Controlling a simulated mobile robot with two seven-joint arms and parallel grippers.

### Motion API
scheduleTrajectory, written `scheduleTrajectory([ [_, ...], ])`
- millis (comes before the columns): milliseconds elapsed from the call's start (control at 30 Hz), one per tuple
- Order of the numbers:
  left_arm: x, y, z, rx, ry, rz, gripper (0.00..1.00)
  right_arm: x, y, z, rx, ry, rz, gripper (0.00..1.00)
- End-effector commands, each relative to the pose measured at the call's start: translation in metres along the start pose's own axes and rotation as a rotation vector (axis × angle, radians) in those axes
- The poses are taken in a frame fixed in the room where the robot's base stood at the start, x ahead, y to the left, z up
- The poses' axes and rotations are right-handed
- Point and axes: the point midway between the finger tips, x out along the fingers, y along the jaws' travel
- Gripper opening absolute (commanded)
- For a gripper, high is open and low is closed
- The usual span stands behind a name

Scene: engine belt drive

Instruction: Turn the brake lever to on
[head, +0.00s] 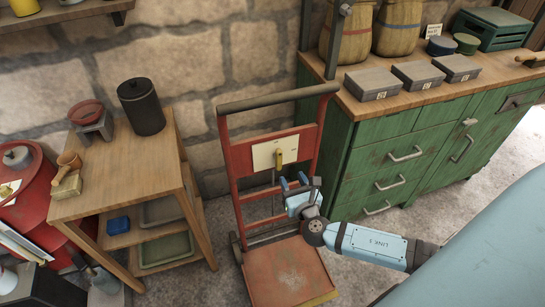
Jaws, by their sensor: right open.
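A red hand truck (229,150) stands against the stone wall. A cream plate (264,155) is fixed across its upper frame. My left gripper is not in view.
A wooden side table (130,165) with a dark canister (141,106) stands left of the hand truck. A green cabinet (385,165) with grey boxes (372,84) on top stands close on the right. A red drum (28,190) is at far left.

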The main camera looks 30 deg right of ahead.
Motion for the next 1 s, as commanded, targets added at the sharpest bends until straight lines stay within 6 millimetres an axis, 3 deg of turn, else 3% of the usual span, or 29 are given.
scheduleTrajectory([
  [300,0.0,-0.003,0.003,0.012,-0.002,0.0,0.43,0.07,0.0,0.0,0.002,-0.001,-0.001,0.47],
  [500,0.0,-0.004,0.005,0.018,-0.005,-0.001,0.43,0.099,0.001,-0.001,0.004,0.001,0.0,0.47],
  [700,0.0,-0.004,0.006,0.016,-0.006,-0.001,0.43,0.11,0.001,-0.001,0.004,0.003,0.001,0.47],
  [967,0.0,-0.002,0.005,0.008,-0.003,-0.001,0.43,0.111,0.0,-0.001,0.005,0.003,0.001,0.47],
  [1000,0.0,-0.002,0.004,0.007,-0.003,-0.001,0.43,0.111,0.0,-0.001,0.005,0.003,0.001,0.38],
])
